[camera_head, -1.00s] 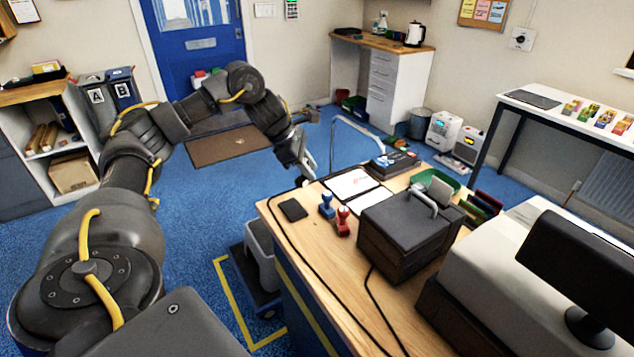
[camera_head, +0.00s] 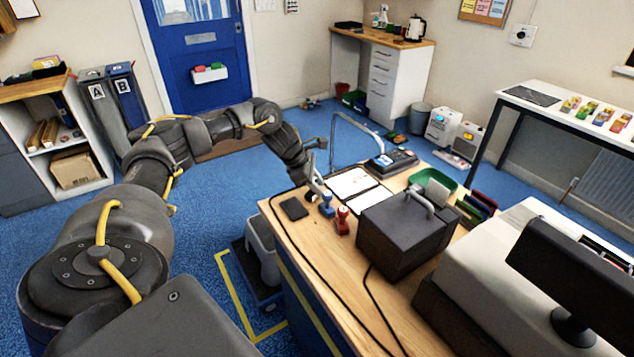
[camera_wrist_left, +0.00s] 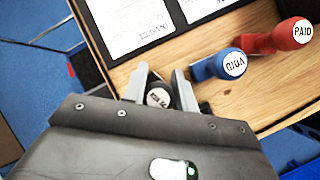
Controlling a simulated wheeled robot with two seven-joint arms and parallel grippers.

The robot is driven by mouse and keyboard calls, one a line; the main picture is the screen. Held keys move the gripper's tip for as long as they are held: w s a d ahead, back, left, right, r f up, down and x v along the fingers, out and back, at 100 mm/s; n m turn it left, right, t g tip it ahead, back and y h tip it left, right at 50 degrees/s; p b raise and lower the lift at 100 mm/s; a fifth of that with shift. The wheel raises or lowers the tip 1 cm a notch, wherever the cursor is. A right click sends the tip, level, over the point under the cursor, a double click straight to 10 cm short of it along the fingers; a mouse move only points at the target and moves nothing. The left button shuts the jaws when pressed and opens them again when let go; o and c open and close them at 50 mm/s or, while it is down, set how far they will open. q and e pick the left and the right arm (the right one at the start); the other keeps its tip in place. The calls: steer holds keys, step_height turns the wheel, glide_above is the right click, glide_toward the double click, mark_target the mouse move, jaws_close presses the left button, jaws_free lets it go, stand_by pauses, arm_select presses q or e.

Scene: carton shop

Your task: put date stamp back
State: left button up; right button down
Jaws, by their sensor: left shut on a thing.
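My left gripper (camera_head: 317,190) is low over the near left part of the desk, just behind the blue stamp (camera_head: 327,207). In the left wrist view its two fingers (camera_wrist_left: 160,92) are shut on a dark round-topped stamp (camera_wrist_left: 158,98) with a white label; the print is too small to read. That stamp does not show clearly in the head view, so I cannot tell whether it touches the desk. The blue stamp, labelled VOID (camera_wrist_left: 234,65), and the red stamp (camera_head: 342,221), labelled PAID (camera_wrist_left: 302,30), stand side by side beside the gripper. My right gripper is not in view.
A dark box with a handle (camera_head: 405,235) stands right of the stamps. A black cable runs along the desk's left side.

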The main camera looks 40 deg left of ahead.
arm_select(q)
steer(key=shift+f, duration=0.1)
steer(key=o, duration=0.8)
steer(key=shift+r, duration=0.3)
steer(key=shift+b+v, duration=1.45)
steer(key=shift+v, duration=4.4)
steer(key=shift+s, duration=0.1)
